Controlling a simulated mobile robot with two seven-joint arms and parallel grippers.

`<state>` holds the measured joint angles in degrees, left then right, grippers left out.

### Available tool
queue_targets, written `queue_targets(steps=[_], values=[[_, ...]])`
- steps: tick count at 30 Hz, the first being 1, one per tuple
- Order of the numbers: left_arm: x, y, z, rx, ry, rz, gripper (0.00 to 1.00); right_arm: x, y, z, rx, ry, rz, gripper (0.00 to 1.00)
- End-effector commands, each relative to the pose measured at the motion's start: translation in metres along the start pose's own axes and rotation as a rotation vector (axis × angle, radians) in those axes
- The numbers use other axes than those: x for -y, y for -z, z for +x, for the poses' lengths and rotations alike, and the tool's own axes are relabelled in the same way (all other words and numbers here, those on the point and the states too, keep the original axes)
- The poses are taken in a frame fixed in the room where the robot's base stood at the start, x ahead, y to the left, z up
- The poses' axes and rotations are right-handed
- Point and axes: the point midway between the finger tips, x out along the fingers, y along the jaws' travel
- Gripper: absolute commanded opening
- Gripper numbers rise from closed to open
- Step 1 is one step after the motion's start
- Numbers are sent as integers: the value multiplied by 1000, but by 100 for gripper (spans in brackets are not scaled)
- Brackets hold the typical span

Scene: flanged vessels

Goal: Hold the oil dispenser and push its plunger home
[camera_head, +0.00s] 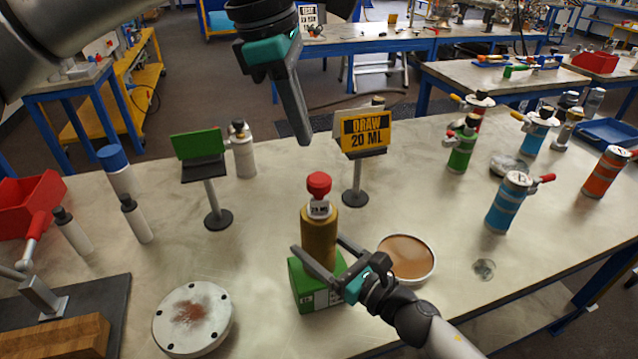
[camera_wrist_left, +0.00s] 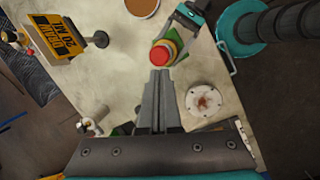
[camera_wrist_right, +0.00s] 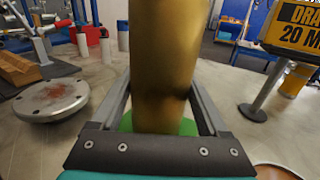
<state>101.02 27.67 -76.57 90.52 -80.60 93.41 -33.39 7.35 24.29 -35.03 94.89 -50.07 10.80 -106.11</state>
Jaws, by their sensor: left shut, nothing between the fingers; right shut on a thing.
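The oil dispenser (camera_head: 319,238) is a brass cylinder with a white label and a red plunger knob (camera_head: 319,184) on top. It stands upright on a green block (camera_head: 318,283). My right gripper (camera_head: 318,256) is shut around the lower brass body, one finger on each side; the body (camera_wrist_right: 163,65) fills the middle of the right wrist view. My left gripper (camera_head: 304,138) is shut and empty, pointing down above and slightly left of the red knob, apart from it in the head view. In the left wrist view the knob (camera_wrist_left: 162,53) shows just beyond the closed fingertips.
A yellow "DRAW 20 ML" sign (camera_head: 365,132) stands behind the dispenser. A green sign (camera_head: 200,146) stands to the left. A round white flange (camera_head: 193,320) lies front left, and a brown-filled dish (camera_head: 406,258) lies right of the dispenser. Several coloured canisters stand on the right.

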Motion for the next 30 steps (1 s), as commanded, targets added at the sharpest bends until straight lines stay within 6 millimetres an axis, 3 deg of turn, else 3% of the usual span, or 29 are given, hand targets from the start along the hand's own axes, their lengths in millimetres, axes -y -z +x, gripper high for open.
queue_targets(steps=[21, 30], values=[[-7, -18, 9, -128, 144, 1135, 0, 0, 1, 0, -2, 1, 0, 0], [-8, -20, 10, -142, 200, 1394, 0, 0, 1, 0, -2, 1, 0, 0]])
